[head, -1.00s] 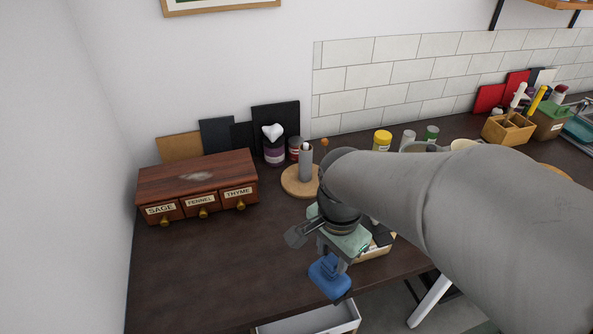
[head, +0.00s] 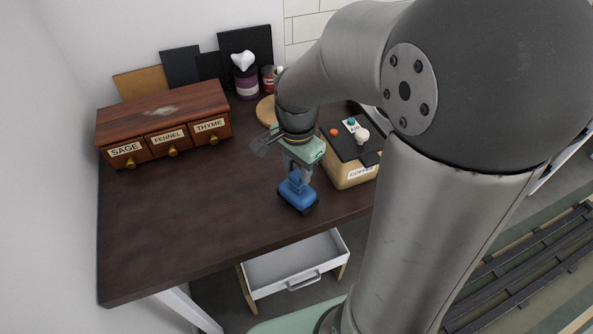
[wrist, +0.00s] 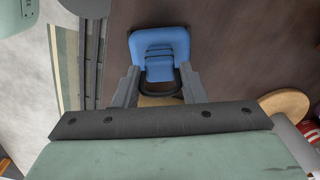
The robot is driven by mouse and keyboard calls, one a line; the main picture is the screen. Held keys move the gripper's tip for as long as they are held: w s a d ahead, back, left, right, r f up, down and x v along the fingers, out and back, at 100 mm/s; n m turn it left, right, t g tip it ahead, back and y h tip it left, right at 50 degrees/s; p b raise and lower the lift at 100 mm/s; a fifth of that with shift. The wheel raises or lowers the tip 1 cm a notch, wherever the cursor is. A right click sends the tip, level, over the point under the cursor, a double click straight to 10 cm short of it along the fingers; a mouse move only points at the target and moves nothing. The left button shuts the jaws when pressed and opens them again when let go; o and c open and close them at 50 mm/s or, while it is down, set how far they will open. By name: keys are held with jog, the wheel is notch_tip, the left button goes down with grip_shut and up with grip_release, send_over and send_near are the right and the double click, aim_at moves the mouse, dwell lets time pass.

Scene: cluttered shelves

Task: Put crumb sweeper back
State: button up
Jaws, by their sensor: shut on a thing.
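The blue crumb sweeper (head: 297,197) hangs below my gripper (head: 298,172), above the dark countertop near its front edge. In the wrist view, the sweeper (wrist: 160,48) extends beyond my gripper (wrist: 160,90), whose fingers sit on either side of its narrower part. The gripper is shut on it; the exact contact is partly hidden. An open white drawer (head: 262,292) with a grey handle is below the counter's front edge, and its visible inside looks empty.
A wooden box labelled coffee (head: 352,176) stands close to the right of the sweeper. A spice cabinet (head: 165,120) with small labelled drawers is at the back left. The counter's front left (head: 165,225) is clear.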

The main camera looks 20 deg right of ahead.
jog(key=shift+r, duration=0.1)
jog(key=shift+f, duration=0.25)
jog(key=o, duration=1.1)
jog(key=shift+c, duration=0.2)
notch_tip(320, 180, up, 12)
jog(key=shift+s+r, duration=0.1)
jog(key=s+f+n, duration=0.9)
jog(key=s+n, duration=0.3)
jog(key=s, duration=0.1)
jog(key=shift+a+n, duration=0.3)
jog(key=shift+n, duration=0.1)
